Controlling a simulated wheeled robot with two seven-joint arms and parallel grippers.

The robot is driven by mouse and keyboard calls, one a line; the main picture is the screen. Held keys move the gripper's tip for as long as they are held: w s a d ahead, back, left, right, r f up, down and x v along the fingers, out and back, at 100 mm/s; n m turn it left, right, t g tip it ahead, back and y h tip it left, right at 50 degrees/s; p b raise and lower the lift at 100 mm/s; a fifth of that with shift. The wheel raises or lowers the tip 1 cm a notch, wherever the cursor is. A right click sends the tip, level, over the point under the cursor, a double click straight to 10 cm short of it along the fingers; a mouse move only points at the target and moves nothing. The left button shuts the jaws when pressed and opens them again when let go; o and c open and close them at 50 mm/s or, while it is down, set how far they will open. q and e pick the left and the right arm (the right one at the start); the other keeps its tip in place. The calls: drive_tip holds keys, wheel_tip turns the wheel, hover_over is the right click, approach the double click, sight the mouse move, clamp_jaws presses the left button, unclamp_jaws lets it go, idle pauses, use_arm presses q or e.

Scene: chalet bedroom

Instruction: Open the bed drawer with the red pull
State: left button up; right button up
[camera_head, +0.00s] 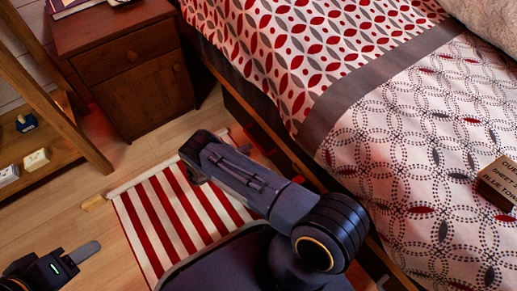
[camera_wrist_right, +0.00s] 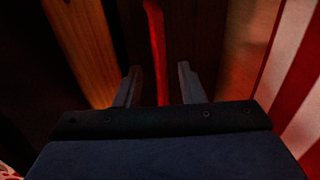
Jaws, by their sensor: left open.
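The red pull (camera_wrist_right: 157,50) is a long red bar in the right wrist view, standing out against a dark panel (camera_wrist_right: 190,35), which looks like the bed drawer's front. My right gripper (camera_wrist_right: 158,84) has its two fingers apart, one on each side of the pull, with a gap on both sides. Whether the pull lies fully between the fingertips or just beyond them is hard to tell. In the head view my right arm hides most of that gripper and the drawer front. My left gripper (camera_head: 84,252) is open and empty at the lower left, above the floor, away from the bed.
The bed (camera_head: 320,120) fills the right side, with a small box (camera_head: 498,184) on its cover. A wooden nightstand (camera_head: 135,75) stands at the upper left. A wooden shelf (camera_head: 50,105) is at the left. A red-striped rug (camera_head: 165,220) lies on the floor beside the bed.

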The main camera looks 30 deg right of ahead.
sight(258, 144)
drive_tip(key=b+x, duration=0.1)
drive_tip(key=x, duration=0.5)
drive_tip(key=shift+d, duration=0.25)
clamp_jaws()
